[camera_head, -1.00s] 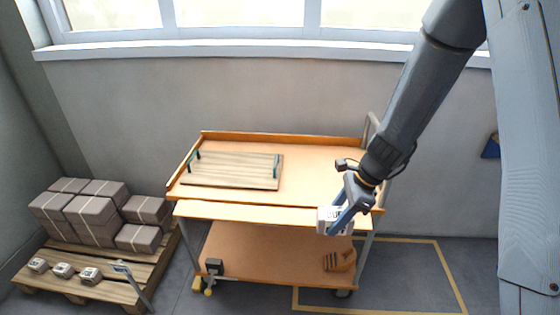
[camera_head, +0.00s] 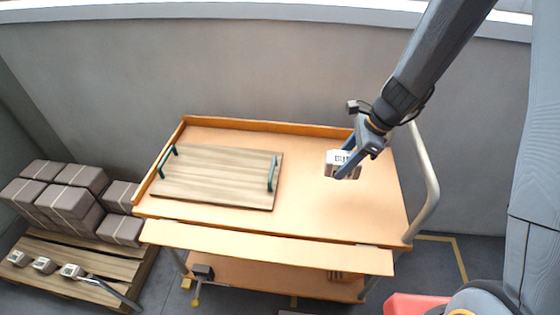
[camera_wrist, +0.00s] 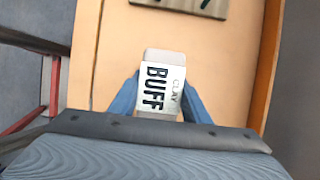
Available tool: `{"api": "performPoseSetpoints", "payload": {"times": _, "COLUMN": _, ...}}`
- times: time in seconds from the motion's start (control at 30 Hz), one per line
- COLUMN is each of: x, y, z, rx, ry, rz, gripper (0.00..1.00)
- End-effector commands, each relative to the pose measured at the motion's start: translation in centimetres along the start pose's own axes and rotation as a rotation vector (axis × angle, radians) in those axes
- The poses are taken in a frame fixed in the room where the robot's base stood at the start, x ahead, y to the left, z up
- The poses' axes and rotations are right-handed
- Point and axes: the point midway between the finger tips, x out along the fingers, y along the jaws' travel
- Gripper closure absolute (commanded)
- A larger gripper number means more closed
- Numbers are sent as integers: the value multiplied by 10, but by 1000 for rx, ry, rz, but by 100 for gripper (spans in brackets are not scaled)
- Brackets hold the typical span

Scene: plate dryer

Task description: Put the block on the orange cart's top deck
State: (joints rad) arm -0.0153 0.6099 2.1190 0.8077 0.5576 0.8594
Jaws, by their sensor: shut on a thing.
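The block (camera_head: 341,163) is a small pale box with dark print. In the wrist view the block (camera_wrist: 160,85) shows a white label reading "BUFF" and "CLAY". My gripper (camera_head: 350,166) is shut on the block; its blue fingers (camera_wrist: 158,100) lie on both sides of it. The block is over the right part of the orange cart's top deck (camera_head: 310,215). I cannot tell for sure whether it is clear of the deck or touching it.
A wooden tray (camera_head: 215,177) with two green handles lies on the deck's left part. A raised lip (camera_head: 270,124) runs along the back edge. A grey push handle (camera_head: 430,185) stands at the right. A pallet (camera_head: 100,262) with brown boxes and small blocks is at the left.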

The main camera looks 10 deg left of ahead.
Motion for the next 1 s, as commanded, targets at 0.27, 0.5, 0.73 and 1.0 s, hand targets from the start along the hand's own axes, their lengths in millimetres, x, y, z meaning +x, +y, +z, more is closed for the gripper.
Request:
{"api": "performPoseSetpoints", "payload": {"times": 0.27, "x": 11, "y": 0, "z": -5, "rx": 3, "ry": -2, "rz": 3, "gripper": 100}}
{"api": "performPoseSetpoints", "payload": {"times": 0.5, "x": 44, "y": 1, "z": -19, "rx": 3, "ry": 0, "rz": 2, "gripper": 100}}
{"api": "performPoseSetpoints", "payload": {"times": 0.73, "x": 58, "y": 0, "z": -23, "rx": -1, "ry": -1, "rz": 1, "gripper": 100}}
{"api": "performPoseSetpoints", "payload": {"times": 1.0, "x": 87, "y": 0, "z": -36, "rx": 0, "ry": -1, "rz": 2, "gripper": 100}}
